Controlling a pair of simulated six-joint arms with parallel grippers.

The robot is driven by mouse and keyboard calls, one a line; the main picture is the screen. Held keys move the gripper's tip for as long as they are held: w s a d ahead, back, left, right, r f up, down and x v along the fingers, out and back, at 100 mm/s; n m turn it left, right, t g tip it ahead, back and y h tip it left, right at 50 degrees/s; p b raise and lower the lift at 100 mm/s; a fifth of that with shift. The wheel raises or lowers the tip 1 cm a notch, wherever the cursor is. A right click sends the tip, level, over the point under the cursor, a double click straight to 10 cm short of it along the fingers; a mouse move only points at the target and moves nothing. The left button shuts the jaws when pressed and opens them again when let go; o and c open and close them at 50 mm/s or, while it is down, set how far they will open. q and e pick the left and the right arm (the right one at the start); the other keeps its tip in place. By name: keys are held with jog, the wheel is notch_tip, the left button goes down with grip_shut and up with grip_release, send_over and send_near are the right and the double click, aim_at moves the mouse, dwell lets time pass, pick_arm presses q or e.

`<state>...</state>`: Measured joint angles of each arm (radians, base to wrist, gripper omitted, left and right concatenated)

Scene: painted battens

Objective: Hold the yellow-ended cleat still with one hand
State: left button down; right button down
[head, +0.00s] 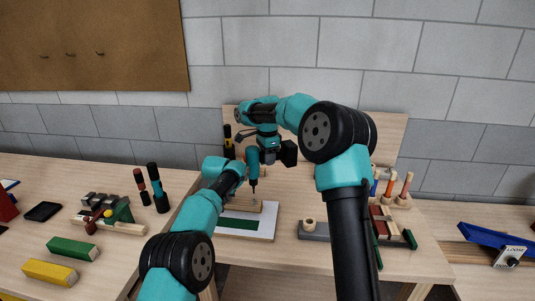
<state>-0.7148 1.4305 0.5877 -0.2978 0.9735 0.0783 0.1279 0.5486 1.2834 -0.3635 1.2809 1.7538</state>
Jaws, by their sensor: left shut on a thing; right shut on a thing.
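A pale wooden cleat (250,206) lies on a white board (262,234) with a dark green stripe, at the middle of the bench. No yellow end can be made out on the visible part. My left gripper (234,194) is at the cleat's left part, shut on it as far as I can tell; my own wrist hides most of the jaws. My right gripper (262,149) is above the cleat, shut on a teal power driver (253,164). The driver's thin dark bit points down and its tip is at or just above the cleat.
Green (73,249) and yellow (50,272) blocks lie at the left, near several clamps (102,212). A grey block with a wooden peg (313,229) and a tool rack (391,193) stand right. A blue tool (495,240) lies far right.

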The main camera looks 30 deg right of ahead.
jog(key=shift+f, duration=1.1)
jog(key=shift+f, duration=0.4)
dwell(2.2)
jog(key=shift+r, duration=0.15)
jog(key=shift+f, duration=0.55)
dwell(2.3)
jog(key=shift+r, duration=0.15)
jog(key=shift+r, duration=2.4)
